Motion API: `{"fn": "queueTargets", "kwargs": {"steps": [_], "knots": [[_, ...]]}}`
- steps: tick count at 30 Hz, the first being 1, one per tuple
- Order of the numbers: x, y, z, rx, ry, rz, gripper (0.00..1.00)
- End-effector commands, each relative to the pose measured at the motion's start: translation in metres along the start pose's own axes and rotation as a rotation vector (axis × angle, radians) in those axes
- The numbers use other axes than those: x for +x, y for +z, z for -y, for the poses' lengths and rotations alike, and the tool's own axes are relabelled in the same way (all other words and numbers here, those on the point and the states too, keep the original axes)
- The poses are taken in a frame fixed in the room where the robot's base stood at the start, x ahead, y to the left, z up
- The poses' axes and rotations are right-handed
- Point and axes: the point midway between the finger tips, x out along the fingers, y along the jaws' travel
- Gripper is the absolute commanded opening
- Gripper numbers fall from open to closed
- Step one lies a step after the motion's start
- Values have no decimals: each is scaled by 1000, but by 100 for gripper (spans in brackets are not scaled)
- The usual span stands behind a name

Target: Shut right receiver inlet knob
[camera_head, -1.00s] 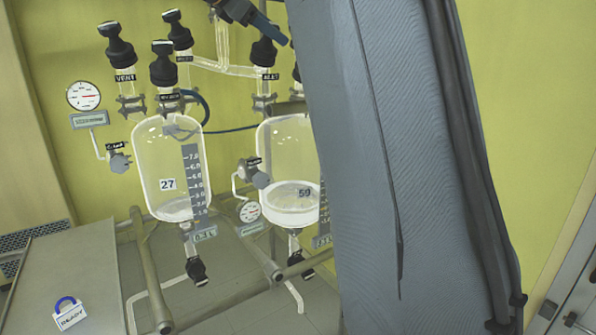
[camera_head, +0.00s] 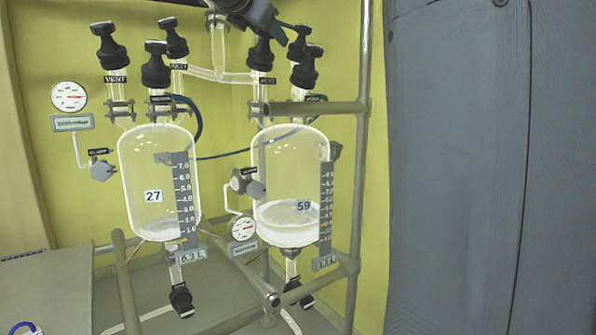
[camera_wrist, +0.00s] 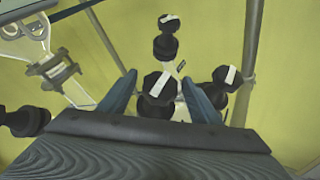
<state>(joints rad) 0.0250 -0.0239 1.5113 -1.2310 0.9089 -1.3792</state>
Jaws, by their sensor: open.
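The right receiver, a glass vessel marked 59 (camera_head: 290,175), stands in the rack with pale contents at its bottom. Its inlet knob (camera_head: 262,55) is black, on a labelled glass neck at the vessel's upper left. My gripper (camera_head: 262,22) is at the top edge of the head view, right above and partly in front of that knob. In the wrist view my gripper (camera_wrist: 158,78) is open, with a black white-barred knob (camera_wrist: 158,92) showing between its blue fingers. Contact cannot be told, and the label there is too small to read.
Two other black knobs (camera_head: 303,70) stand close right of the inlet knob. The left vessel marked 27 (camera_head: 150,190) carries several similar knobs. Metal rack posts (camera_head: 358,170) and a glass cross pipe (camera_head: 215,72) are near. My arm fills the right side.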

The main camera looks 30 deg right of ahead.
Motion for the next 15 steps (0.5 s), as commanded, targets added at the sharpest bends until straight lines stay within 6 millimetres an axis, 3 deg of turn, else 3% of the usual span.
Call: {"fn": "queueTargets", "kwargs": {"steps": [15], "knots": [[0,1,2,-188,343,2,57]]}}
